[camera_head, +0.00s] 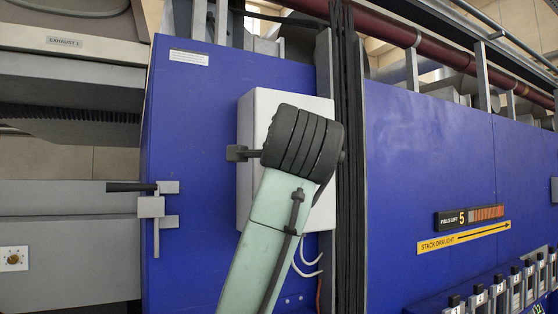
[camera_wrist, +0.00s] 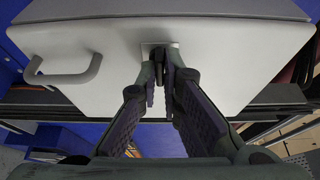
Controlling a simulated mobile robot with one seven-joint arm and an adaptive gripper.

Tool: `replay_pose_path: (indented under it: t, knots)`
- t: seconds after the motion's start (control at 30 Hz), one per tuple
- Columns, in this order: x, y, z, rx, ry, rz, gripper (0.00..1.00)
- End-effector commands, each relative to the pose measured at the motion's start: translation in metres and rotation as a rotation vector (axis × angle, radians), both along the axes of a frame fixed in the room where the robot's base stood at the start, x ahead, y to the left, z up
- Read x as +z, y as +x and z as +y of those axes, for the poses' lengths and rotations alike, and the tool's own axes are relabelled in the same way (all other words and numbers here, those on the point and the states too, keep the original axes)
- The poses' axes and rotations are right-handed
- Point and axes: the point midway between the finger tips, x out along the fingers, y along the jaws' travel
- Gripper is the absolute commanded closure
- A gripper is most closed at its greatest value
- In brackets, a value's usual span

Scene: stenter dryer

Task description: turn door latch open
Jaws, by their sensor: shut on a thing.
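A pale grey-white cabinet door (camera_wrist: 225,75) fills the upper wrist view. The latch shows as a small metal plate (camera_wrist: 148,48) on that door. My gripper (camera_wrist: 168,68) is at the latch, its two fingers closed together on a part that they mostly hide. How far the latch is turned cannot be told. In the head view, the white cabinet (camera_head: 262,103) is mounted on the blue machine wall. My arm and wrist cover most of its front, so the latch and fingertips are hidden there.
A grey bar handle (camera_wrist: 65,75) stands out from the door left of the gripper. A black lever (camera_head: 130,187) sits at the blue wall's left edge. Dark vertical cables (camera_head: 350,200) run right of the cabinet. White cables (camera_head: 305,265) hang below it.

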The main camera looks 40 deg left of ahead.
Motion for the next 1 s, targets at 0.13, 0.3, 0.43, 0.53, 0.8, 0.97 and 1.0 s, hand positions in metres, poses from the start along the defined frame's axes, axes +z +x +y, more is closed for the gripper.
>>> replay_pose_path:
  t: [0.13, 0.3, 0.43, 0.53, 0.8, 0.97, 1.0]
  knots:
    - [0.0, 0.0, 0.0, 0.0, 0.002, 0.001, 1.0]
    - [0.0, 0.0, 0.0, 0.0, 0.001, 0.0, 0.83]
    - [0.0, 0.0, 0.0, 0.0, 0.001, -0.001, 0.75]
    - [0.0, 0.0, 0.0, 0.0, 0.001, -0.001, 0.73]
    - [0.0, -0.002, -0.003, 0.0, 0.001, -0.001, 0.73]
    - [0.001, -0.017, -0.018, -0.001, 0.003, -0.003, 0.73]
    - [0.001, -0.023, -0.023, -0.001, 0.004, -0.004, 0.73]
